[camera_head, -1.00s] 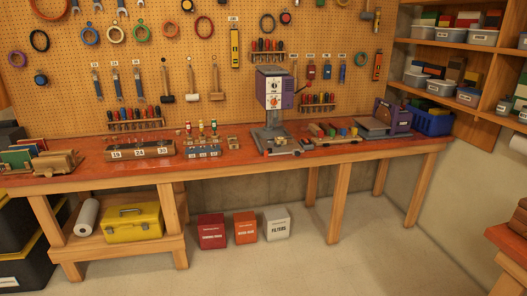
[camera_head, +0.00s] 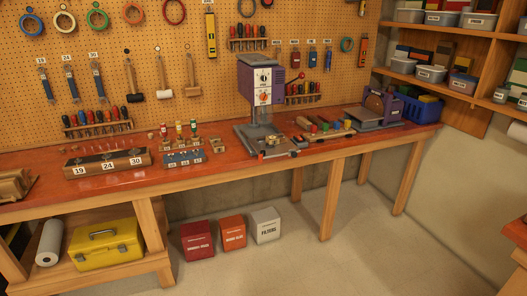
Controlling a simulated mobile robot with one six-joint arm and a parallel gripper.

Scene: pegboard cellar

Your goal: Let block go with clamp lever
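The drill press (camera_head: 262,82), grey and purple with a white front panel, stands on the red-topped workbench (camera_head: 225,173). On its base plate (camera_head: 285,148) is a small cluster of parts with an orange-red piece (camera_head: 272,140). It is too small to tell which part there is the block, which is the clamp lever, or whether the clamp is closed. My gripper does not show in this view.
Left of the press are a numbered wooden holder (camera_head: 107,162) and a blue-fronted rack (camera_head: 184,158). Right are small coloured tools, a purple machine (camera_head: 380,107) and a blue crate (camera_head: 420,110). Boxes (camera_head: 232,229) stand under the bench. The floor in front is clear.

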